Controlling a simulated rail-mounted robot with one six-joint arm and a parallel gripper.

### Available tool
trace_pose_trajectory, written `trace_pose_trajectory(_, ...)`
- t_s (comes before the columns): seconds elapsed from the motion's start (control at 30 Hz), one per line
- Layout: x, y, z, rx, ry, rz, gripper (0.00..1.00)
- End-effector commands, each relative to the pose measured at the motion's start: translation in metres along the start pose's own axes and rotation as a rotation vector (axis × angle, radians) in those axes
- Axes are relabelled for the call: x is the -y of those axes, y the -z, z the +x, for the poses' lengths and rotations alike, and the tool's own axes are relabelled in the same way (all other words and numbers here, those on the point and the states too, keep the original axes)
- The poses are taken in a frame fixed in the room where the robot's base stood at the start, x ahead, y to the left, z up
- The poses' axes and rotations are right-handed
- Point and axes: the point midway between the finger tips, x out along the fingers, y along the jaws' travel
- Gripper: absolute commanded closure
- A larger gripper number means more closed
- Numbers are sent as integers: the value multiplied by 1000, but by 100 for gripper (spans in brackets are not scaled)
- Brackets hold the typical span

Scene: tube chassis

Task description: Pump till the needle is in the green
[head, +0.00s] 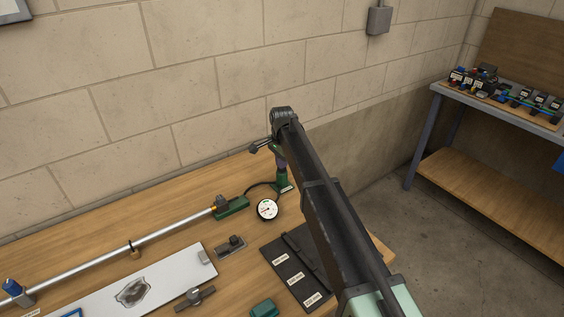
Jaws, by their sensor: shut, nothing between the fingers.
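A small green hand pump (284,184) stands at the back of the wooden bench, below the end of my arm. Its upper part and handle are largely hidden or merge with my dark wrist. A round gauge (267,209) with a white dial and dark rim sits just in front and left of the pump. Its needle and any green band are too small to read. My gripper (259,147) appears as a small dark shape at the end of the arm, just above and left of the pump. It is shut and empty. I cannot tell whether it touches the pump.
A dark hose joins the pump to a green block (232,206) on a long metal tube (170,229). A white plate (95,299), a black labelled tray (279,258) and small clamps lie in front. A side table (440,88) with parts stands right.

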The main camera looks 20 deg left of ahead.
Motion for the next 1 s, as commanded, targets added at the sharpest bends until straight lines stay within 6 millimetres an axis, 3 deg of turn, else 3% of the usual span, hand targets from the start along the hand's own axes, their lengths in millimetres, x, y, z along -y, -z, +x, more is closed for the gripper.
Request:
trace_pose_trajectory(0.17, -3, 0, -16, 2, -4, 1, 100)
trace_pose_trajectory(0.6, -3, 3, -123, -1, 2, 5, 100)
trace_pose_trajectory(0.7, -3, 3, -138, -1, 2, 5, 100)
trace_pose_trajectory(1.0, -3, 3, -142, -1, 2, 5, 100)
